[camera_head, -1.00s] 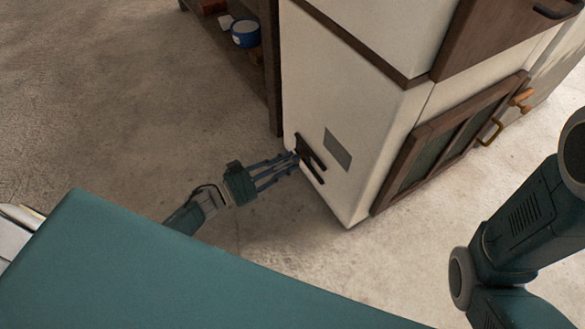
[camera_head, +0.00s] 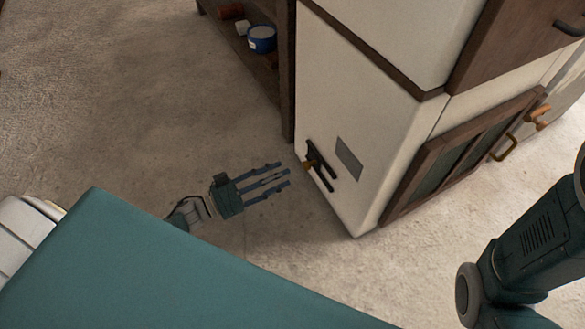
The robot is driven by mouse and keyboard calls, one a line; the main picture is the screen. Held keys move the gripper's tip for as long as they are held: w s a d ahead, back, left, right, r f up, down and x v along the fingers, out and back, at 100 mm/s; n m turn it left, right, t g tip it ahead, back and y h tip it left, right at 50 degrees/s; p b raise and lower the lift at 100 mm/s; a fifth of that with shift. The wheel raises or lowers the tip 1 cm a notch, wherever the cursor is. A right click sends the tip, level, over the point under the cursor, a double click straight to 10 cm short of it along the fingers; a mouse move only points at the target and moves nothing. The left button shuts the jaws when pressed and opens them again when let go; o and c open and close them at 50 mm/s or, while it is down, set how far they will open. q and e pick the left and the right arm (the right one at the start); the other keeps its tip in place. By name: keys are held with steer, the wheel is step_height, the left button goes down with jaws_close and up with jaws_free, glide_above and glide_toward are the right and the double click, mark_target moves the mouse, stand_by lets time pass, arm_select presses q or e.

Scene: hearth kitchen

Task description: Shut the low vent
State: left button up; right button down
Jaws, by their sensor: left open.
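The low vent shows as a dark grey rectangular panel (camera_head: 349,158) low on the side of the white hearth cabinet (camera_head: 390,130). Just left of it is a dark handle-like piece (camera_head: 319,166) with a small brass-coloured part at its left. I cannot tell from here whether the vent is open or shut. My left gripper (camera_head: 284,175) is open and empty, left of the dark piece and apart from it, with its fingers pointing toward the cabinet side. My right gripper is out of view; only part of my right arm shows at the lower right.
A dark wooden shelf (camera_head: 287,70) stands behind the cabinet, with a blue tub (camera_head: 262,39) on it. The cabinet front has a wooden-framed door (camera_head: 462,150) with a brass handle (camera_head: 504,148).

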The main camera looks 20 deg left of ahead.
arm_select(q)
steer(key=v, duration=0.5)
steer(key=shift+s+a, duration=0.1)
stand_by(0.3)
